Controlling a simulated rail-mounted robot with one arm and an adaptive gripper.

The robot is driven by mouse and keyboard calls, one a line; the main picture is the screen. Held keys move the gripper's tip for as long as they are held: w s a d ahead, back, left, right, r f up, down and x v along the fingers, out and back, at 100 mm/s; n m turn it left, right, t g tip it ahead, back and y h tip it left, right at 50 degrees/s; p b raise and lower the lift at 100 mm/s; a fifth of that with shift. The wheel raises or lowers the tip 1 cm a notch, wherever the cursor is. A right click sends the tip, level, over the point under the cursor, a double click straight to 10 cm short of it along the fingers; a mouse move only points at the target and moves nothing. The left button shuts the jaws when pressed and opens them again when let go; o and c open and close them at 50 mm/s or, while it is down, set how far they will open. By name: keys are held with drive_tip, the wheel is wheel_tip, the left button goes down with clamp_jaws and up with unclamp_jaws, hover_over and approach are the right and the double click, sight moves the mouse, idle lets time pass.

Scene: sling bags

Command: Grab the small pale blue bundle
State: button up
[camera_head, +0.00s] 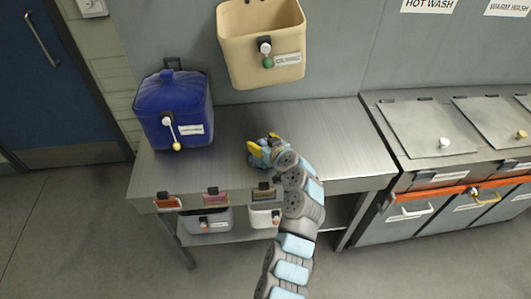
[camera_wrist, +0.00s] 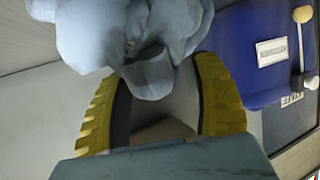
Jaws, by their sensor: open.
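The small pale blue bundle (camera_wrist: 135,30) fills the top middle of the wrist view, with a crumpled, faceted surface. My gripper (camera_wrist: 160,75) has two yellow ribbed fingers spread apart. The bundle's lower end hangs at the gap between their tips, and its upper part runs out of the picture. I cannot tell whether the fingers touch it. In the head view my gripper (camera_head: 264,146) is over the middle of the steel table, and the bundle cannot be told apart there from my own pale blue parts.
A blue lidded bin (camera_head: 172,108) stands on the left of the steel table (camera_head: 345,140). A beige bin (camera_head: 262,65) hangs on the wall behind. Small labelled containers (camera_head: 210,222) sit on the shelf below. Lidded units (camera_head: 440,130) stand at the right. The table's right part is clear.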

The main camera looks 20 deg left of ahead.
clamp_jaws()
drive_tip(key=shift+r, duration=0.1)
idle(0.4)
drive_tip(key=shift+r, duration=0.3)
wheel_tip(320, 180, up, 2)
drive_tip(key=shift+r, duration=0.25)
drive_tip(key=s+r, duration=0.1)
drive_tip(key=r, duration=0.1)
drive_tip(key=s+d+r+p, duration=0.1)
drive_tip(key=s+r, duration=0.1)
drive_tip(key=shift+s+r, duration=0.25)
drive_tip(key=s+d+r, duration=0.1)
drive_tip(key=s+r, duration=0.1)
drive_tip(key=s, duration=0.3)
drive_tip(key=s+d+r+p, duration=0.1)
drive_tip(key=s+d+r, duration=0.1)
drive_tip(key=s, duration=0.3)
drive_tip(key=shift+r, duration=0.6)
